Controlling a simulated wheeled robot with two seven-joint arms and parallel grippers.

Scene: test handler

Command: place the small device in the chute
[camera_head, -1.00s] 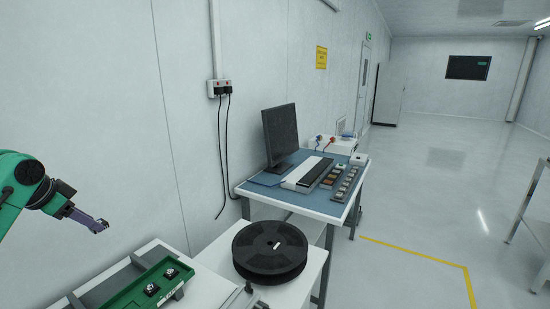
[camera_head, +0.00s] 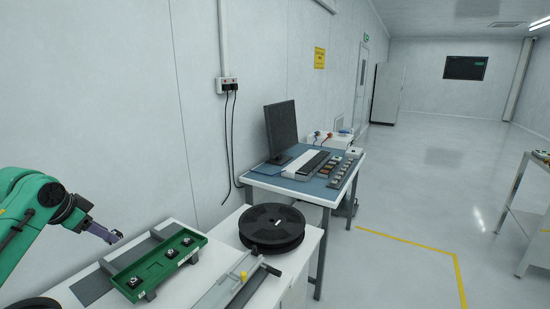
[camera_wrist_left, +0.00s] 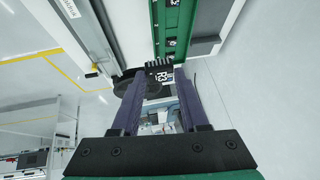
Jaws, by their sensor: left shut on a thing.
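My left gripper (camera_head: 115,237) is at the left of the head view, above the bench and left of the green tray. In the left wrist view its two purple-grey fingers (camera_wrist_left: 157,82) are shut on a small dark device with white marks (camera_wrist_left: 154,77), held at the fingertips. In the head view the held device is too small to make out clearly. A long pale channel with a yellow tab (camera_head: 228,287), which looks like the chute, lies on the bench right of the tray. My right gripper is not in view.
The green tray (camera_head: 150,271) holds several small dark devices in a row. A black reel (camera_head: 272,228) lies on the bench behind the channel. A blue-topped desk (camera_head: 318,190) with a monitor (camera_head: 282,131) stands beyond. The air above the bench is clear.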

